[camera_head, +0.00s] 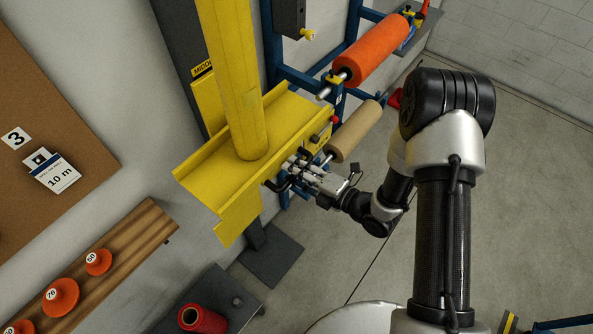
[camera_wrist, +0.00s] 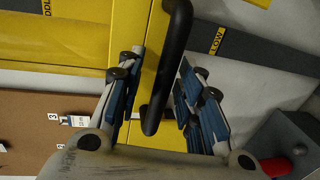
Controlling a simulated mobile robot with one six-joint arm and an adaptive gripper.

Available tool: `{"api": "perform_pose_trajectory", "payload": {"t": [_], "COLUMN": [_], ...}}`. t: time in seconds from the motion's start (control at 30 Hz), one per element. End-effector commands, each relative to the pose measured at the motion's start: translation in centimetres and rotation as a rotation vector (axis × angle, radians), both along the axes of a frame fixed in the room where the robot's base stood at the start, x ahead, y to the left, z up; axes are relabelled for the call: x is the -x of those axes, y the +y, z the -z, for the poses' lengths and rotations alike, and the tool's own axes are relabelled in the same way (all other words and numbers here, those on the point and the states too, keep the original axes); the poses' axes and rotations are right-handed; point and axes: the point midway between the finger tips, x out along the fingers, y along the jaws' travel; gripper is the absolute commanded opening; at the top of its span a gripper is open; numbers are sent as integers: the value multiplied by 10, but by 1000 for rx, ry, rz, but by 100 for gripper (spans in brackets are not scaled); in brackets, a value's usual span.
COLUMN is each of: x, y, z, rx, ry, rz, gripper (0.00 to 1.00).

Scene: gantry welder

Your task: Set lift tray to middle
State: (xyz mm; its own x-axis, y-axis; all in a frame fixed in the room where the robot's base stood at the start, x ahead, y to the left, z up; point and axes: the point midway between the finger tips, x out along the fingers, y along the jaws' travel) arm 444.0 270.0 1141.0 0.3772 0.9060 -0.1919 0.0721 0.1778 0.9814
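The yellow lift tray (camera_head: 215,165) sits on a dark upright column with a tall yellow roll or post (camera_head: 240,90) standing on it. A yellow plate marked "MIDDL…" (camera_head: 203,69) shows behind the tray, partly hidden. A black bar handle (camera_head: 275,185) is on the tray's front side. My gripper (camera_head: 292,168) is at this handle. In the wrist view the handle (camera_wrist: 172,60) lies between my two fingers (camera_wrist: 162,78), with gaps on both sides, so the gripper is open. A "LOW" label (camera_wrist: 216,41) is on the dark column in that view.
A blue rack with an orange roll (camera_head: 370,50) and a tan roll (camera_head: 354,132) stands right of the tray. A red spool (camera_head: 202,319) is on a dark surface below. A wooden shelf (camera_head: 125,245) holds orange weights.

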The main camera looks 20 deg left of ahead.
Motion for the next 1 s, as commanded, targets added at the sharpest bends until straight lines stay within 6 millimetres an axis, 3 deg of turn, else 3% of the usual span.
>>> {"api": "perform_pose_trajectory", "payload": {"t": [0.37,0.8,1.0], "x": [4,36,44], "y": [-10,-89,-106], "z": [-1,-18,-22], "rx": [3,1,1], "ry": [4,2,0], "rz": [2,5,1], "gripper": [34,34,34]}}
